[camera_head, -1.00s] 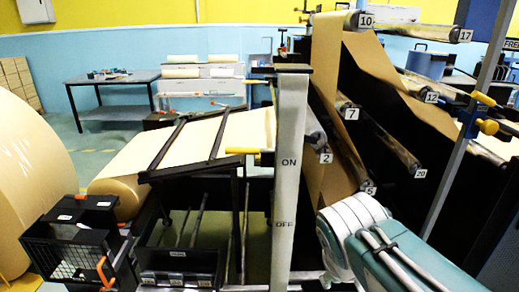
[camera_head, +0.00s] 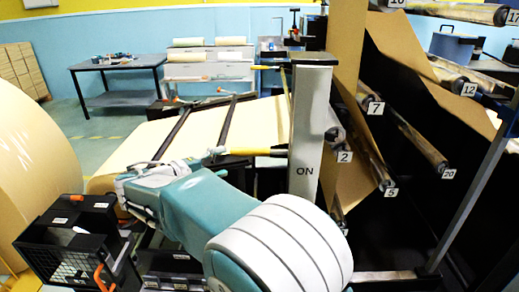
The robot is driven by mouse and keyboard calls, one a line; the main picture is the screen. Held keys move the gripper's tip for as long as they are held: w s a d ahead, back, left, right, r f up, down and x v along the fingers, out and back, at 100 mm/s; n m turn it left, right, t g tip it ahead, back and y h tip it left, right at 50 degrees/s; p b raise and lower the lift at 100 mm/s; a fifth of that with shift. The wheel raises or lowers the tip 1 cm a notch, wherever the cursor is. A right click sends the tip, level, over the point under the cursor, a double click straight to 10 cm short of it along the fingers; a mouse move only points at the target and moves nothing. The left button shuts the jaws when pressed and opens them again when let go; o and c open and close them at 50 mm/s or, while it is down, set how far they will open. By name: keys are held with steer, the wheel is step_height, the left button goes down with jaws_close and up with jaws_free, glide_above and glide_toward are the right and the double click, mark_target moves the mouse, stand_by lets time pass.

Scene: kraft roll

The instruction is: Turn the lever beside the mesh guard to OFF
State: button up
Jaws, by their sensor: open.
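The lever's yellow handle (camera_head: 258,152) sticks out roughly level to the left of a grey post (camera_head: 311,120). The post carries the word ON just below the handle's height; its lower part, where OFF was printed, is hidden behind my arm. My gripper (camera_head: 213,154) is at the left end of the yellow handle, open and partly hidden by my own wrist. I cannot tell whether it touches the handle. A black box with a mesh front (camera_head: 60,266) stands at lower left, with orange handles.
A wide brown paper web (camera_head: 170,128) runs under dark bars behind the handle. A large paper roll (camera_head: 35,165) stands at far left. Numbered rollers (camera_head: 418,142) and hanging brown paper (camera_head: 347,70) are right of the post. A grey table (camera_head: 118,72) stands at the back.

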mark_target(244, 154)
steer(key=x, duration=1)
steer(key=shift+w+d, duration=0.1)
steer(key=shift+a+f, duration=0.15)
steer(key=shift+a, duration=0.45)
steer(key=shift+d, duration=0.2)
steer(key=c, duration=0.9)
steer(key=shift+d, duration=0.15)
jaws_close()
